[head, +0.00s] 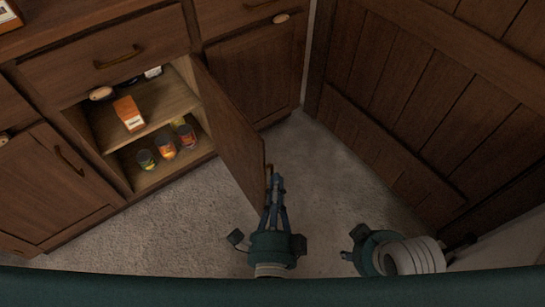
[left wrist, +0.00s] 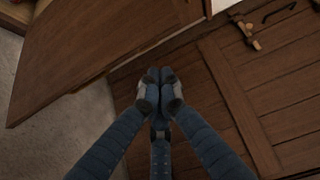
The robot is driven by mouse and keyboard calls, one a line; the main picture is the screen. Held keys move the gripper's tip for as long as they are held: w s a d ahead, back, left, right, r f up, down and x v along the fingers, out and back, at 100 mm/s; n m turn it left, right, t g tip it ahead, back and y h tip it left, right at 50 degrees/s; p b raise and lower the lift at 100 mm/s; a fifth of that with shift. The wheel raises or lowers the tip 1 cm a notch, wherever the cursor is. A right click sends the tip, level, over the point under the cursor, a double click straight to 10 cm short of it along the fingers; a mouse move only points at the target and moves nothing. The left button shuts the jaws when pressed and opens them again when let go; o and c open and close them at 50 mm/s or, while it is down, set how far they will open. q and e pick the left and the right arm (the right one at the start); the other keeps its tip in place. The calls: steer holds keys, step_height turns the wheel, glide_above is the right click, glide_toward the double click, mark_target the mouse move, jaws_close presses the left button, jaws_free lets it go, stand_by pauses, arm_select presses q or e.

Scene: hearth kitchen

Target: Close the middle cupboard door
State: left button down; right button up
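The middle cupboard door (head: 228,125) is brown wood and stands wide open, swung out from the right side of its opening. My left gripper (head: 273,178) is at the free edge of this door, near a small brass-coloured piece there. In the left wrist view its fingertips (left wrist: 160,80) are together, with nothing visible between them, and the door panel (left wrist: 95,45) is just beyond, to the upper left. I cannot tell whether they touch the door. My right gripper (head: 349,245) is low at the right, away from the door; its fingers are mostly hidden.
The open cupboard holds an orange box (head: 129,113) on its shelf (head: 168,100) and several cans (head: 165,148) below. Shut drawers (head: 110,55) and a left cupboard door (head: 50,180) flank it. The carpet (head: 320,165) between is clear.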

arm_select(q)
steer(key=w+d+m, duration=0.1)
steer(key=w+d, duration=0.1)
steer(key=w, duration=0.8)
steer(key=shift+s+a+r+h+p, duration=0.15)
steer(key=shift+s+a+h+p, duration=0.2)
steer(key=shift+s+a, duration=1.05)
steer(key=shift+w, duration=0.1)
steer(key=shift+a, duration=0.1)
